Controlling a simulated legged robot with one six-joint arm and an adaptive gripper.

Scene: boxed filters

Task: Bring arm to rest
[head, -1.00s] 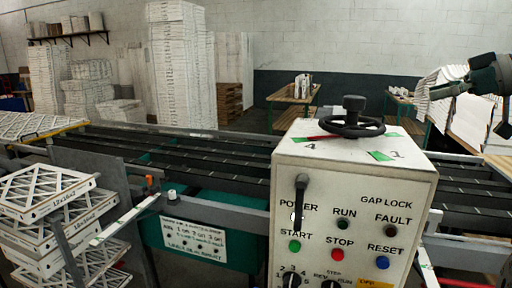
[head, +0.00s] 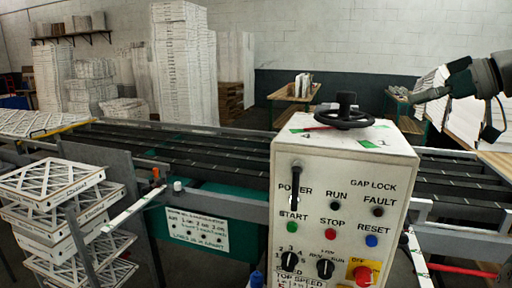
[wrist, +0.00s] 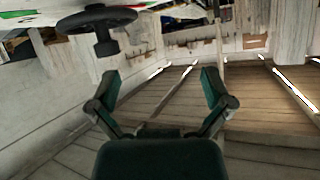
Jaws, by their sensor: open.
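My gripper (head: 438,87) shows at the upper right of the head view, in the air to the right of the control box. In the wrist view my gripper (wrist: 160,92) has its two dark green fingers spread apart with nothing between them. The white control box (head: 345,190) stands in front of the conveyor, with a black handwheel (head: 345,118) on top. The handwheel (wrist: 97,22) also shows at the upper left of the wrist view, apart from the fingers.
A conveyor (head: 230,160) with dark rollers runs across the middle. Boxed filters (head: 55,185) are stacked at the left front. Tall white stacks (head: 182,65) stand behind. A wooden-topped table (head: 295,91) stands at the back. A red rod (head: 460,270) lies at the lower right.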

